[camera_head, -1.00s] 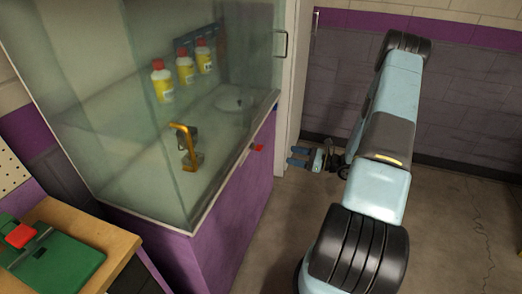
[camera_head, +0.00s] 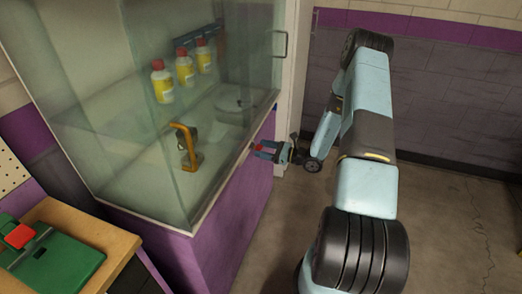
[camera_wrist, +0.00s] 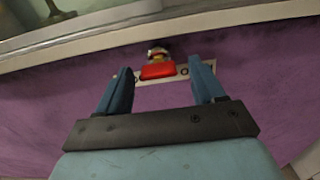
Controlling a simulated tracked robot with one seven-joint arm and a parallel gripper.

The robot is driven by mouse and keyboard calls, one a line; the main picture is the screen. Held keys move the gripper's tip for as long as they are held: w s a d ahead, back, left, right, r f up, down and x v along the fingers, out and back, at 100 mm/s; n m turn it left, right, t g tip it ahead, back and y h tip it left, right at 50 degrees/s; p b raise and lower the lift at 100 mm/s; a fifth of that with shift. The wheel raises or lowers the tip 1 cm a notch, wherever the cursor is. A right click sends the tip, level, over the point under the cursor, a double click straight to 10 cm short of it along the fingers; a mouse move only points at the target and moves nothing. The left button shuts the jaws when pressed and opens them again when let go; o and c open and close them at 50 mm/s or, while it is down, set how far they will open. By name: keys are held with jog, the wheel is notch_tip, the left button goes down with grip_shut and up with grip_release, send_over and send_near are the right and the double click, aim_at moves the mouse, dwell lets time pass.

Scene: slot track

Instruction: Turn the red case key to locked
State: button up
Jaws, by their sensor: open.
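The red case key (camera_wrist: 158,71) sits on a pale plate with small marks on the purple front of the glass case (camera_head: 222,215), just below its pale ledge. In the wrist view its wide red handle lies level across the picture, in front of a round metal lock. My gripper (camera_wrist: 160,80) is open, with one blue finger on each side of the key and gaps between. In the head view my gripper (camera_head: 262,151) points left at the case front, and the key (camera_head: 257,147) shows small between the fingers. I cannot tell whether the fingertips touch the plate.
Inside the glass stand several yellow bottles with red caps (camera_head: 163,82), a grey round item (camera_head: 235,101) and an orange-handled item (camera_head: 192,145). A wooden bench (camera_head: 95,232) with a green board (camera_head: 62,262) is at lower left. The floor (camera_head: 450,220) at right is clear.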

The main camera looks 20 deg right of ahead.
jog(key=shift+w+a, duration=0.15)
jog(key=shift+a, duration=0.1)
jog(key=shift+c, duration=0.3)
